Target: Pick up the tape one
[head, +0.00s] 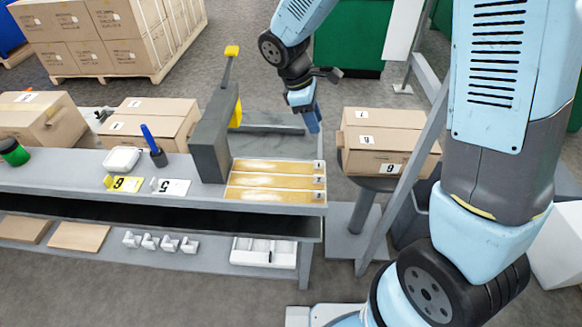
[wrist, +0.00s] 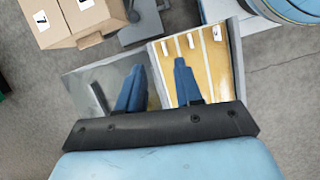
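No thing in view is clearly a tape. A small green and black round thing (head: 14,152) stands at the far left of the bench; I cannot tell whether it is a roll of tape. My gripper (head: 314,126) hangs above the bench's right end, well to the right of the round thing. In the wrist view its two blue fingers (wrist: 158,66) are apart with nothing between them. Below and beside them lies the yellow panel (wrist: 188,72) with numbered lanes, which also shows in the head view (head: 275,181). The lanes hold nothing.
A grey upright machine (head: 208,143) with a lever stands left of the panel. A blue pen (head: 150,138) in a dark cup, a white container (head: 122,159) and number cards (head: 170,187) sit further left. A white tray (head: 265,251) lies on the lower shelf.

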